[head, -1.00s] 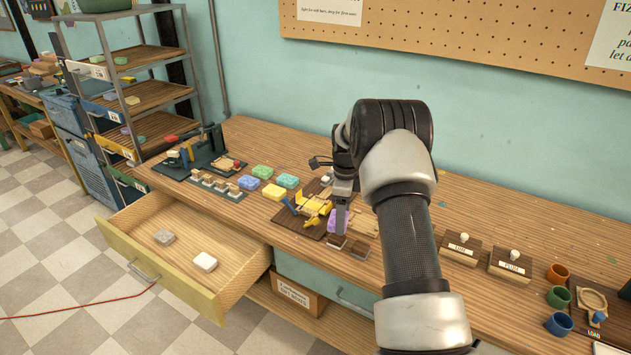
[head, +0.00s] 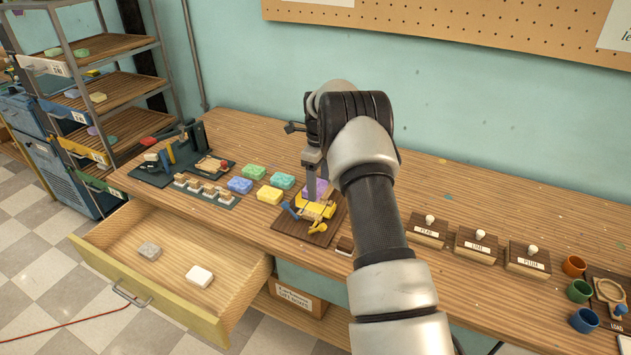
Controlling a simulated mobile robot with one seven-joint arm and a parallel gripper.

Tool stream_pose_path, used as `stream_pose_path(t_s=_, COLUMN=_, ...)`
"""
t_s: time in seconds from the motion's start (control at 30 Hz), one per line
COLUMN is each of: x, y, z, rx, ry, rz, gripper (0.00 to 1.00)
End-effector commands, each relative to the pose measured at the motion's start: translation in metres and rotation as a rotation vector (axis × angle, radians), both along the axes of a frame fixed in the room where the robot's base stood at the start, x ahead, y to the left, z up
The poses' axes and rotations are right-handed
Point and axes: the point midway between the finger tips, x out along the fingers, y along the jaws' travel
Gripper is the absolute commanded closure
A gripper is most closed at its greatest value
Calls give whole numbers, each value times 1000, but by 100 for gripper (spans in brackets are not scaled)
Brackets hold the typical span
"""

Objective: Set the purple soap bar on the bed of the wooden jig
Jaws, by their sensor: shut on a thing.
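The purple soap bar (head: 321,187) is between the fingers of my gripper (head: 312,182), which is shut on it. The wooden jig (head: 291,235) has a dark brown base with yellow clamp parts (head: 318,210) and a blue handle (head: 289,210). It stands near the bench's front edge. The soap shows just behind the yellow parts, over the back of the jig. The yellow parts and my fingers partly cover it. I cannot tell whether the soap touches the jig's bed.
Green, teal, blue and yellow soaps (head: 269,194) lie left of the jig. Labelled stamp blocks (head: 478,247) and small coloured cups (head: 579,291) stand right. An open drawer (head: 165,275) holds a grey and a white bar.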

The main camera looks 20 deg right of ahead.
Motion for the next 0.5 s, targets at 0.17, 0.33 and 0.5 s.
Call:
stream_pose_path(t_s=0.17, x=0, y=0, z=-13, rx=0, ry=1, rz=1, gripper=62)
stream_pose_path(t_s=0.33, x=0, y=0, z=-29, rx=1, ry=1, rz=0, gripper=62)
stream_pose_path(t_s=0.5, x=0, y=0, z=-46, rx=0, ry=0, rz=0, gripper=62)
